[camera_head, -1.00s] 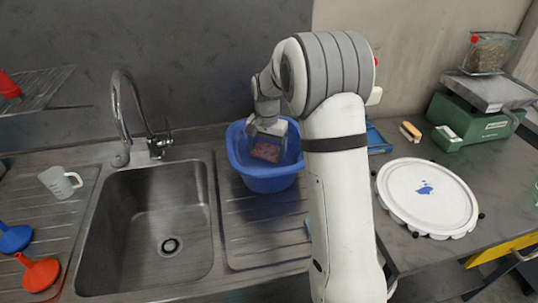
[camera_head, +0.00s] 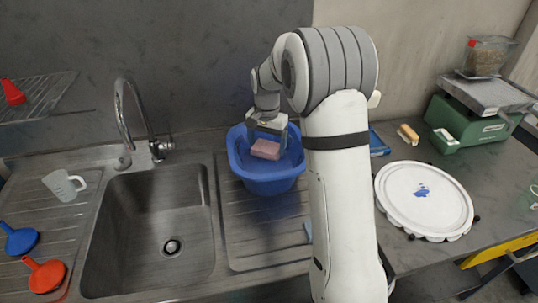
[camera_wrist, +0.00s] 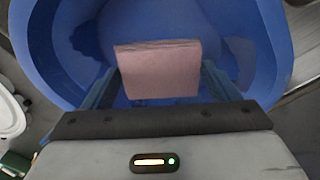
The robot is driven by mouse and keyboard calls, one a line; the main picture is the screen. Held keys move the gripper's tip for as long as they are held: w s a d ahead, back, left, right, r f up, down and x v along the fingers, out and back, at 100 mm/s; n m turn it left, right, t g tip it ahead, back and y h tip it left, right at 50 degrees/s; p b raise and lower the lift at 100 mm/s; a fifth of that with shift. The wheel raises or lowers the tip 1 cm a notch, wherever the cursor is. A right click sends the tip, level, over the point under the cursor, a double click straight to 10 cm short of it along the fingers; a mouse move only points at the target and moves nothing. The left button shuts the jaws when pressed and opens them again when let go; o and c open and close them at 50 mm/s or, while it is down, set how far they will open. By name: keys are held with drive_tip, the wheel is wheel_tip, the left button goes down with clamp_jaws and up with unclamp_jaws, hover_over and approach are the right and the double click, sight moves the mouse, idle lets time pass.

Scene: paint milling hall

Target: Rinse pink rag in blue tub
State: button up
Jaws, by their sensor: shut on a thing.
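The pink rag (camera_head: 265,149) looks like a folded block. It also shows in the wrist view (camera_wrist: 158,70), between the two fingers. The blue tub (camera_head: 267,184) stands on the steel drainboard right of the sink; its wall also shows in the wrist view (camera_wrist: 268,40). My gripper (camera_head: 268,133) points down over the tub and is shut on the rag. The rag is held over the tub's inside. Dark patches, perhaps water, show on the tub's floor in the wrist view.
A steel sink (camera_head: 148,230) with a tap (camera_head: 128,115) lies left of the tub. A clear jug (camera_head: 64,185), a blue funnel (camera_head: 20,240) and an orange funnel (camera_head: 45,275) stand farther left. A white round lid (camera_head: 424,198) and a green scale (camera_head: 462,122) are to the right.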

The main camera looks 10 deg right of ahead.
sight(267, 146)
drive_tip(key=shift+r+p, duration=2.25)
drive_tip(key=shift+r, duration=1.4)
wheel_tip(267, 146, up, 4)
drive_tip(key=p, duration=0.2)
drive_tip(key=shift+p, duration=0.35)
